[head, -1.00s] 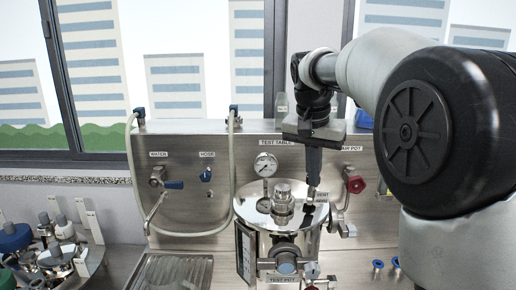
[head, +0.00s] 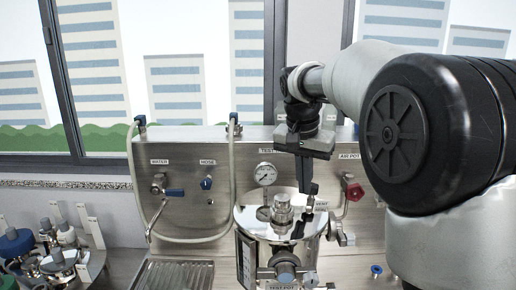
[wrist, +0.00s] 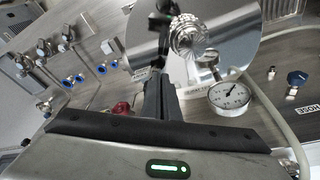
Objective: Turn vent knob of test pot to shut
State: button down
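The test pot (head: 252,216) is a shiny steel vessel with a round flat lid, a central metal fitting and a label on its front. On the right of its lid, beside a small white label (head: 321,205), is a small metal vent fitting (head: 309,202), partly hidden by my fingers. My gripper (head: 305,205) points down at that fitting from above. Its dark fingers look close together. I cannot tell whether they touch the knob or which way the knob points. In the wrist view the lid (wrist: 236,45) shows at the top, beyond my fingers (wrist: 158,85).
A pressure gauge (head: 264,174) stands behind the lid. The steel back panel (head: 225,165) carries a blue water lever (head: 174,192), a blue hose knob (head: 207,183) and a red air knob (head: 354,192). A rack of bottles (head: 60,262) is at lower left.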

jog(key=shift+w+a, duration=0.15)
jog(key=shift+w, duration=0.05)
jog(key=shift+s+a, duration=0.2)
jog(key=shift+a, duration=0.05)
dwell(0.6)
jog(key=p+v, duration=0.1)
jog(key=v, duration=0.1)
jog(key=p+v, duration=0.1)
jog(key=p, duration=0.1)
jog(key=w+p+v, duration=0.1)
jog(key=v, duration=0.1)
jog(key=shift+d+r+p, duration=0.25)
jog(key=shift+r+p, duration=0.15)
jog(key=shift+r, duration=0.1)
